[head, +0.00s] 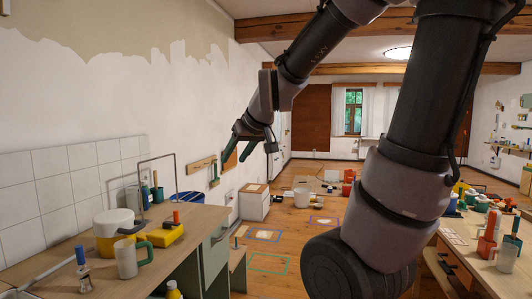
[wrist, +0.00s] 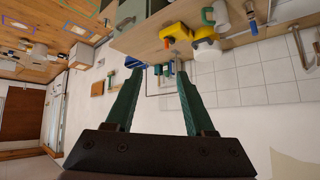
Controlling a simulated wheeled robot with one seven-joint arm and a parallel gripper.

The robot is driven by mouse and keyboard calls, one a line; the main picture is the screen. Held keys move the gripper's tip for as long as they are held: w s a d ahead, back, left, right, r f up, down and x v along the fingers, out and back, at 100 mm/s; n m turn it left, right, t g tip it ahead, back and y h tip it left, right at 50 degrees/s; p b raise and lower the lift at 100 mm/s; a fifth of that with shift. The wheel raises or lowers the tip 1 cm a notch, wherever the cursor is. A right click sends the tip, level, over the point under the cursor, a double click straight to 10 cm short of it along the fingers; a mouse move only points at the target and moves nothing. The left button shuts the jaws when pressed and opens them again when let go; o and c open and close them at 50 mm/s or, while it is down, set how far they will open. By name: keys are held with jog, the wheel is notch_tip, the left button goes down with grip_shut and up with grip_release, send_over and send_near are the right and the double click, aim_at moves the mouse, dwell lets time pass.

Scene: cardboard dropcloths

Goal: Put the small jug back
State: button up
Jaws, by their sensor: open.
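A small white jug with a green handle (head: 127,258) stands upright on the left counter (head: 205,225), near its front. It also shows at the top of the wrist view (wrist: 222,12), where the picture is turned over. I cannot tell for certain which is the task's jug. My gripper (head: 237,150) is in the air beyond the counter's far end, well away from these vessels. Its green fingers (wrist: 158,75) are apart with nothing between them.
A white and yellow pot (head: 115,235), a yellow block with a red handle (head: 165,236) and a brush (head: 83,272) crowd the counter. A thin metal frame (head: 157,157) rises behind them. Taped outlines (head: 266,263) mark the floor.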

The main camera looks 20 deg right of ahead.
jog(key=s+d+r+m+g, duration=0.1)
jog(key=s+m, duration=0.5)
jog(key=s, duration=0.8)
jog(key=shift+d+r+g, duration=0.4)
jog(key=shift+d+r, duration=0.45)
